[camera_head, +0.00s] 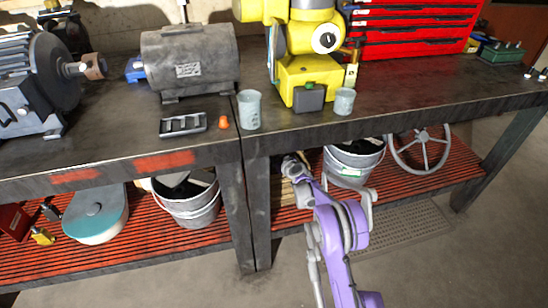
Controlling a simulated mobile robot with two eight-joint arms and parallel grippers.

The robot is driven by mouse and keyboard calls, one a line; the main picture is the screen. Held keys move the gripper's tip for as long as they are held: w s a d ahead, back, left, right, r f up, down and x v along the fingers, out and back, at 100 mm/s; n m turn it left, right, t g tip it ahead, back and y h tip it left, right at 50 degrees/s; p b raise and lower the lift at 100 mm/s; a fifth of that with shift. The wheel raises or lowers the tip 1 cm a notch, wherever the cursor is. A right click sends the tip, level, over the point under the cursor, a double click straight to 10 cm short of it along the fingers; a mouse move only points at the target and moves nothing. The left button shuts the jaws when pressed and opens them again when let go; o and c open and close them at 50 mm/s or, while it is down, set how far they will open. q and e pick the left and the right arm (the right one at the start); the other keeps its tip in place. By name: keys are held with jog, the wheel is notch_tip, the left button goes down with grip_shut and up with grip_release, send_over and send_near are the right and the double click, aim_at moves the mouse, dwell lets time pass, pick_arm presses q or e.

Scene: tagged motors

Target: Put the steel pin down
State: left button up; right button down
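I cannot make out a steel pin in the head view; if it is at my gripper, it is too small or hidden to tell. A purple and grey arm of mine, which I take as the right one, rises from the bottom right of centre. Its grey end, my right gripper (293,165), is below the front edge of the workbench (110,148), in front of the lower shelf. Its fingers are not clear. My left gripper is not in view. A dark slotted tray (183,124) lies on the bench, with a small orange piece (223,122) to its right.
Two grey motors (190,62) (25,90) and a yellow machine (305,75) stand on the bench. Two cups (249,110) (344,101) stand near its front edge. Buckets (190,205) (353,160) and a handwheel (420,148) are on the lower shelf. The bench's right part is mostly clear.

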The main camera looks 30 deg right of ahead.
jog(key=shift+s+a+f, duration=0.1)
jog(key=shift+f, duration=0.2)
jog(key=c, duration=1)
grip_release()
jog(key=shift+f, duration=0.1)
jog(key=shift+r, duration=0.4)
jog(key=shift+s+r, duration=0.2)
jog(key=shift+s, duration=0.05)
jog(key=p+v, duration=0.2)
jog(key=v, duration=0.9)
jog(key=shift+s+r, duration=0.1)
jog(key=shift+r, duration=0.15)
